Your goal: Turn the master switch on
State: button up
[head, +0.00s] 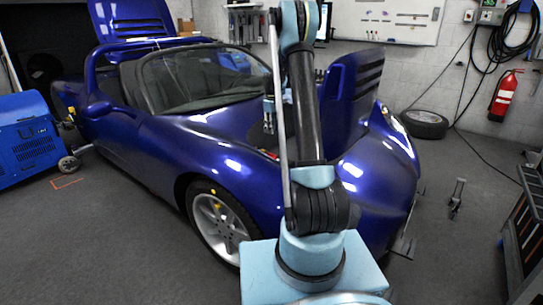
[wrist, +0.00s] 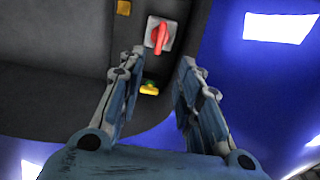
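The master switch (wrist: 159,35) shows in the wrist view as a red rotary handle on a pale square plate, set in a dark panel of the blue car. The handle stands roughly upright in the picture, tilted slightly. My gripper (wrist: 158,58) is open and empty, its two fingers below the switch in the picture and apart from it. In the head view my gripper (head: 268,118) is small, over the car's front, partly hidden by my own arm.
A blue machine (head: 27,135) stands left; grey floor (head: 110,240) is open in front.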

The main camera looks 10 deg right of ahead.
notch_tip(320, 180, down, 15)
jog(key=shift+f, duration=0.15)
dwell(0.4)
grip_shut()
